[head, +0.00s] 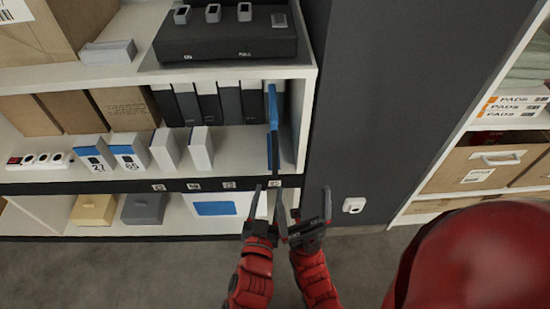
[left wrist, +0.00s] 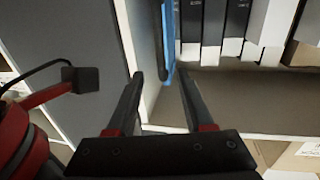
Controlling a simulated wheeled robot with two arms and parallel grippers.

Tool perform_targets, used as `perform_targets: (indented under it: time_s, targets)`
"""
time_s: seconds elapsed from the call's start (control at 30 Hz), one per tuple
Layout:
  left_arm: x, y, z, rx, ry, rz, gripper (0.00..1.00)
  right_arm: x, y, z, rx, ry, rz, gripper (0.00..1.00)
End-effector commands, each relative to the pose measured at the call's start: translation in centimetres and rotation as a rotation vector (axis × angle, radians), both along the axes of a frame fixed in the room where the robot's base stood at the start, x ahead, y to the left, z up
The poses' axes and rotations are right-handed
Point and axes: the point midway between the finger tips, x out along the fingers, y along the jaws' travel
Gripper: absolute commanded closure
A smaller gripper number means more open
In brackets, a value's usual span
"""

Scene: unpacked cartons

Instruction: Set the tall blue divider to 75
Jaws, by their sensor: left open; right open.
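The tall blue divider (head: 273,108) stands near the right end of the middle shelf, seen nearly edge-on, with a dark lower part. In the left wrist view the blue divider (left wrist: 168,45) rises beyond my left fingertips, roughly lined up with the gap between them. My left gripper (head: 264,200) is open and empty in front of the shelf's front edge, below the divider. The left wrist view shows its two fingers (left wrist: 161,80) apart. My right gripper (head: 304,212) is open and empty just right of the left one. No setting of 75 is readable.
Dark binders (head: 208,103) stand left of the divider; the shelf's side wall (head: 304,110) is close on its right. Two blue-and-white blocks marked 27 (head: 97,157) and 65 (head: 128,154) stand farther left. A dark box (head: 225,38) lies on the shelf above.

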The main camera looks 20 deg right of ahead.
Motion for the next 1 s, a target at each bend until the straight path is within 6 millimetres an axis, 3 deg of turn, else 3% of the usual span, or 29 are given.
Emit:
perform_targets:
  time_s: [0.3,0.5,0.7,1.0]
  targets:
    - [6.4,-3.2,0.3,-0.003,-0.008,0.001,0.48,0.0,0.0,-0.4,0.000,0.000,0.000,0.00]
    - [9.2,-4.7,0.2,-0.002,-0.006,0.000,0.48,0.0,0.0,-0.6,0.000,0.000,0.000,0.00]
    - [10.6,-5.4,0.1,-0.002,-0.004,0.001,0.48,0.0,0.0,-0.7,0.000,0.000,0.000,0.00]
    - [10.7,-5.5,0.1,-0.001,-0.003,0.001,0.48,0.0,0.0,-0.7,0.000,0.000,0.000,0.00]
